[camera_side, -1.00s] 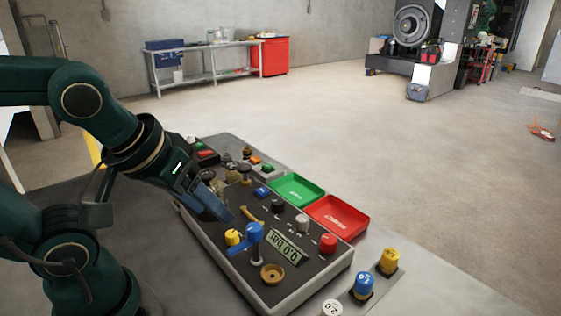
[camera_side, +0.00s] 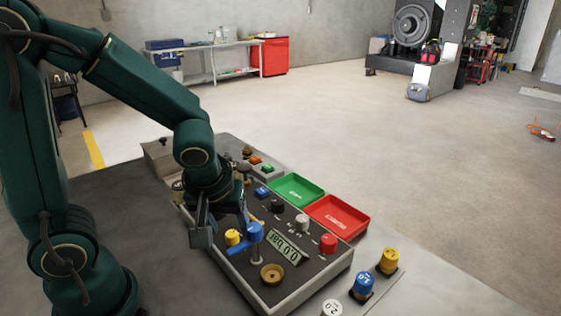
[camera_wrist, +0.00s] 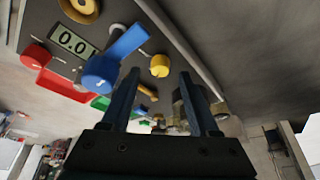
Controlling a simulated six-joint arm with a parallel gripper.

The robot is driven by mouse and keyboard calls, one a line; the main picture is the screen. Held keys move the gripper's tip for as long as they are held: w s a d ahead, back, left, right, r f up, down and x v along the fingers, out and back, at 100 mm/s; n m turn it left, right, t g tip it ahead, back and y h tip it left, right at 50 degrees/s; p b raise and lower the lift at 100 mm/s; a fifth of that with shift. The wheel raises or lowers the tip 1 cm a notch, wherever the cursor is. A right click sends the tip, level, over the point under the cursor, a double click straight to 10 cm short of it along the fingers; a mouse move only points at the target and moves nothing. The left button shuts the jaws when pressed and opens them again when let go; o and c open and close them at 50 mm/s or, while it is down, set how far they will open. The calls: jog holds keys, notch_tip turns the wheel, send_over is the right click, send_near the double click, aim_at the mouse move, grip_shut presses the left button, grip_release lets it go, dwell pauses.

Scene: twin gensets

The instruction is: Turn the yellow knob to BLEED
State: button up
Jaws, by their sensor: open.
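The yellow knob (camera_side: 233,237) sits on the dark top of the control panel (camera_side: 308,272), left of the blue lever valve (camera_side: 253,233). In the wrist view the yellow knob (camera_wrist: 159,66) lies just beyond the fingertips, between their lines. My gripper (camera_side: 222,226) is open and points down at the panel, close to the knob. Its two fingers also show in the wrist view (camera_wrist: 160,80) with nothing between them. In the side view I cannot tell whether a finger touches the knob. No BLEED marking is readable, and the knob's pointing direction is unclear.
The blue lever (camera_wrist: 130,40) is close to the knob. A display (camera_side: 286,246) reads 0.0, beside a brass ring (camera_side: 272,274) and a red knob (camera_side: 328,243). Green (camera_side: 297,188) and red (camera_side: 338,216) trays lie behind. Labelled yellow, blue and white cylinders stand at the right.

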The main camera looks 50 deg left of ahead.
jog(key=shift+x, duration=1.05)
grip_shut()
jog(key=shift+s+m+t+h, duration=0.1)
jog(key=shift+m+t+h, duration=0.45)
jog(key=shift+m, duration=1.65)
grip_release()
